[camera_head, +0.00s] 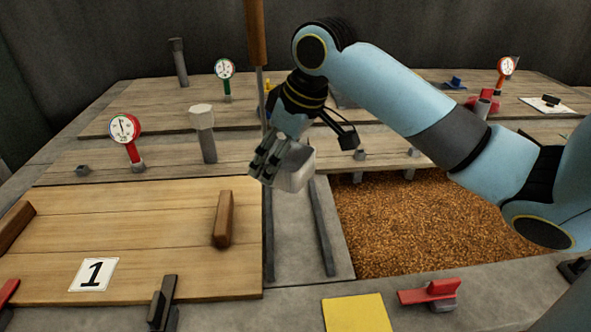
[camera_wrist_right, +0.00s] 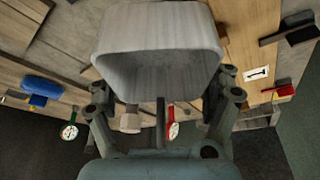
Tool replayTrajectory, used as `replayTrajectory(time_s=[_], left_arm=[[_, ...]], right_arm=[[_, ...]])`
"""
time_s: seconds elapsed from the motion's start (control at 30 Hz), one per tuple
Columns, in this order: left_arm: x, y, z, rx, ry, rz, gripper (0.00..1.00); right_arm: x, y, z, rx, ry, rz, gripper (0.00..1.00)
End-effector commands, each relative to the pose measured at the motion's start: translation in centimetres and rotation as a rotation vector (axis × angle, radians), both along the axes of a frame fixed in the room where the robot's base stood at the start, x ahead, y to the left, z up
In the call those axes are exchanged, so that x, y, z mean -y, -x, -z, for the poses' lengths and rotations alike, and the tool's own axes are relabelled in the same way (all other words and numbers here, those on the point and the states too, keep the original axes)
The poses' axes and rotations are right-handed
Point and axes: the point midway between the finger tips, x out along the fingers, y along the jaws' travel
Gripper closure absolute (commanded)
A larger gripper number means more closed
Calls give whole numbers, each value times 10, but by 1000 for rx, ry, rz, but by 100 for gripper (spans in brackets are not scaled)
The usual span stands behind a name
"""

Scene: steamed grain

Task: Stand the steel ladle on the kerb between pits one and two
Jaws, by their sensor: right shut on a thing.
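The steel ladle (camera_head: 296,170) has a pale grey, box-like bowl. My right gripper (camera_head: 266,168) is shut on it, with the fingers at the bowl's left side in the head view. In the right wrist view the ladle's bowl (camera_wrist_right: 158,50) fills the top middle, its mouth edge toward the camera, between the fingers (camera_wrist_right: 160,105). An upright rod with a wooden grip (camera_head: 257,30) rises just left of the gripper; I cannot tell where it joins the bowl. The grey kerb (camera_head: 297,240) between pits one and two lies below. The bowl seems to hang above the kerb's far part.
Pit one's wooden lid (camera_head: 150,210), with a handle (camera_head: 223,220) and card 1, lies left of the kerb. An open pit of brown grain (camera_head: 420,220) lies right. Dark rails (camera_head: 322,227) run along the kerb. A yellow square (camera_head: 357,313) and red clamp (camera_head: 430,292) are in front.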

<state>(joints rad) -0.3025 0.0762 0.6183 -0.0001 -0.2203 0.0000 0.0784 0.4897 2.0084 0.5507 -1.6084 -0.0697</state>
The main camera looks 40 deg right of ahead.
Motion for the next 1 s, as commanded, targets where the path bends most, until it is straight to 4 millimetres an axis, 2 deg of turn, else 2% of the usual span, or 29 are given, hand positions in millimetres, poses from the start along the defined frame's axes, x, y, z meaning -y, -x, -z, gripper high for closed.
replayTrajectory(time_s=[0.03,0.1,0.2,0.3,0.47,0.57,0.8,1.0], left_arm=[[-1,3,16,-6,-1,1,60],[-2,5,25,-9,-2,1,60],[-4,6,35,-12,-4,2,60],[-6,7,40,-13,-7,3,60],[-5,8,47,-15,-7,3,60],[-5,11,56,-20,-6,2,60],[-5,21,81,-36,-5,2,60],[-3,24,91,-50,-4,0,60]], right_arm=[[21,-5,16,-3,9,33,58],[44,-10,23,-3,5,80,58],[69,-17,28,2,-3,138,58],[87,-21,30,6,-10,179,58],[100,-31,33,12,-19,208,58],[106,-48,46,11,-24,212,58],[128,-102,83,9,-21,211,58],[139,-129,97,11,-18,208,58]])
